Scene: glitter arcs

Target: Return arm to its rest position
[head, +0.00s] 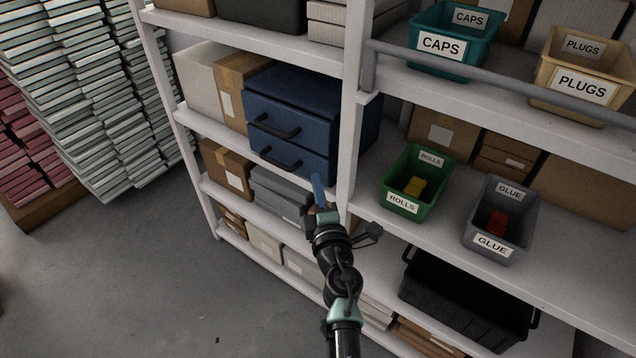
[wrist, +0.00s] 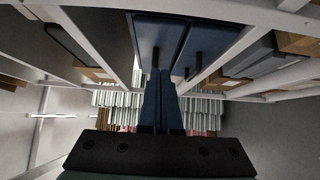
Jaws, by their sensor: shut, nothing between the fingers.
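My gripper (head: 318,190) is shut and empty, in front of the shelf unit's middle upright in the head view. Its blue fingers lie together in the wrist view (wrist: 160,98). My arm comes up from the bottom of the head view. The blue drawer cabinet (head: 297,112) sits on a shelf just behind and above the gripper, with both drawers shut. It also shows beyond the fingertips in the wrist view (wrist: 158,38). I see a gap between the fingers and any box, though the exact distance is unclear.
A grey GLUE bin (head: 487,243) holds a red item (head: 497,222). A black crate (head: 465,300) is below. The CAPS bin (head: 452,62) and PLUGS bin (head: 580,95) stand higher. Open floor (head: 130,280) lies left.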

